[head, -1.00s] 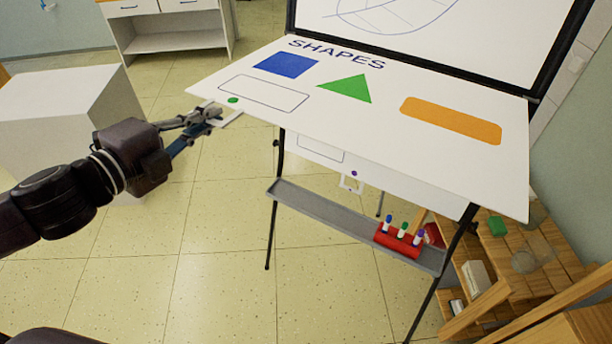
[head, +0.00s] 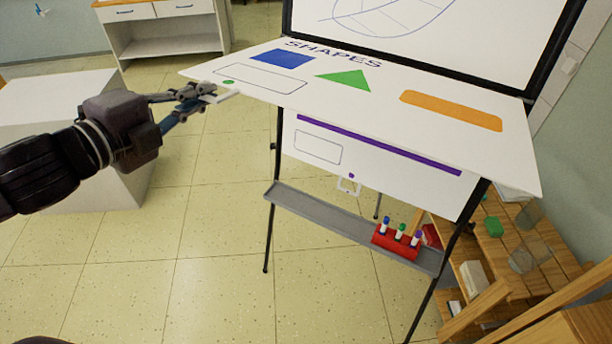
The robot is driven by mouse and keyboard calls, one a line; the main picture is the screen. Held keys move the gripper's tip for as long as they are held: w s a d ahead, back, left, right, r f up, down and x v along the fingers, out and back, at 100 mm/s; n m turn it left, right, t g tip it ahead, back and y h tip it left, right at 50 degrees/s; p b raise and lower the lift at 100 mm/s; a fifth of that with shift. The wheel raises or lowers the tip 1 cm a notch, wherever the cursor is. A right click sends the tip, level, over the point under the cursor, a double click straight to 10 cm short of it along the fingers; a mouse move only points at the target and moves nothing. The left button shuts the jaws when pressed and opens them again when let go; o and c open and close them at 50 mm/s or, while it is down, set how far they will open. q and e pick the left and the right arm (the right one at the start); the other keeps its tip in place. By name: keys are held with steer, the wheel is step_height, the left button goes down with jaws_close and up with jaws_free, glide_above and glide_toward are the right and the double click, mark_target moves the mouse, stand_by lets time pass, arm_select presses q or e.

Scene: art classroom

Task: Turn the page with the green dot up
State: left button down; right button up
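The page with the green dot (head: 343,101) is a white sheet headed SHAPES, with a blue square, a green triangle and an orange bar. It is lifted, hinged along its far edge on the flip-chart easel, and lies nearly level. The green dot (head: 228,82) is near its left corner, beside a white tab. My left gripper (head: 210,92) is at that tab, its fingers closed around it. Below hangs another page (head: 400,178) with a purple bar and a purple dot (head: 351,176) above a white tab. My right gripper is not in view.
The easel's grey tray (head: 320,220) holds a red marker stand (head: 397,242) with several markers. A wooden shelf (head: 500,250) stands close at the right. A white block (head: 75,120) stands behind my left arm. The floor at the lower left is clear.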

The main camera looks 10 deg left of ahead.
arm_select(q)
steer(key=r, duration=0.2)
steer(key=w+r, duration=0.1)
steer(key=r, duration=0.2)
steer(key=shift+d, duration=0.2)
steer(key=w+d+r, duration=0.1)
steer(key=w+r, duration=0.2)
steer(key=r, duration=0.5)
steer(key=shift+w+d+r, duration=0.2)
steer(key=shift+w+r, duration=0.1)
stand_by(0.4)
steer(key=w+d+r, duration=0.2)
steer(key=w+r, duration=0.3)
steer(key=r, duration=0.2)
steer(key=shift+r, duration=0.35)
stand_by(0.5)
